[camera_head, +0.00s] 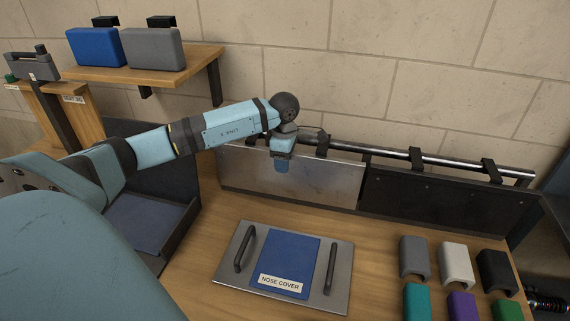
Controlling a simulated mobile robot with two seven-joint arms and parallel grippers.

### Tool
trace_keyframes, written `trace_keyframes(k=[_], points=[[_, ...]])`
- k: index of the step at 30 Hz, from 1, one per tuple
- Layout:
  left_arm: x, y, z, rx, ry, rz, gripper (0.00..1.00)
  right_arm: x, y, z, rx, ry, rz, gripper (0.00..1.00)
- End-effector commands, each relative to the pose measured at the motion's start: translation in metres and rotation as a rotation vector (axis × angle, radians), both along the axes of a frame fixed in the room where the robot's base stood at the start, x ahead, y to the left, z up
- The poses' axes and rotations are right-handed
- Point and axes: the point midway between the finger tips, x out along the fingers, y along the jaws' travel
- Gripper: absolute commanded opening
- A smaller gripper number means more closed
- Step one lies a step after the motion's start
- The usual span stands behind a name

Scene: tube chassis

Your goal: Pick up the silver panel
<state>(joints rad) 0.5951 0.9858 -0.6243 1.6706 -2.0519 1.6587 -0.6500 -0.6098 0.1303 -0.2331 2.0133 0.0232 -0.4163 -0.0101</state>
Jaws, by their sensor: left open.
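A silver panel (330,180) stands upright along the back of the wooden table, below a dark metal rail. A black panel stands to its right. My left arm reaches in from the left, and its gripper (282,167) points down in front of the silver panel's upper part, hiding some of it. The left gripper is open, with nothing visible in it. Whether its fingers touch the panel I cannot tell. My right gripper is not in view.
The rail (430,159) has black clamps. A plate labelled NOSE COVER (336,290), with two dark handles, lies on the table in front. Several coloured U-shaped pieces (457,262) lie at right. Blue and grey blocks sit on a shelf (195,65) at upper left.

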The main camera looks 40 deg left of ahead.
Motion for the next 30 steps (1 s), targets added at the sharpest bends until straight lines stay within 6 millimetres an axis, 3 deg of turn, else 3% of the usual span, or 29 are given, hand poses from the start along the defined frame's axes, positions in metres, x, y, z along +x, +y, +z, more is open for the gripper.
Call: trace_keyframes(k=[5,12,24,30], points=[[0.0,0.0,0.0,0.0,-0.001,0.0,0.49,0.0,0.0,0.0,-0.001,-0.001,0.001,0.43],[0.0,0.0,0.0,0.0,-0.001,0.0,0.0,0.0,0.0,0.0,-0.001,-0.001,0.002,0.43],[0.001,0.0,0.003,0.001,-0.003,0.0,0.0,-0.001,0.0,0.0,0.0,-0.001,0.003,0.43],[0.001,0.001,0.017,0.002,-0.005,-0.001,0.0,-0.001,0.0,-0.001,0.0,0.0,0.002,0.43]])
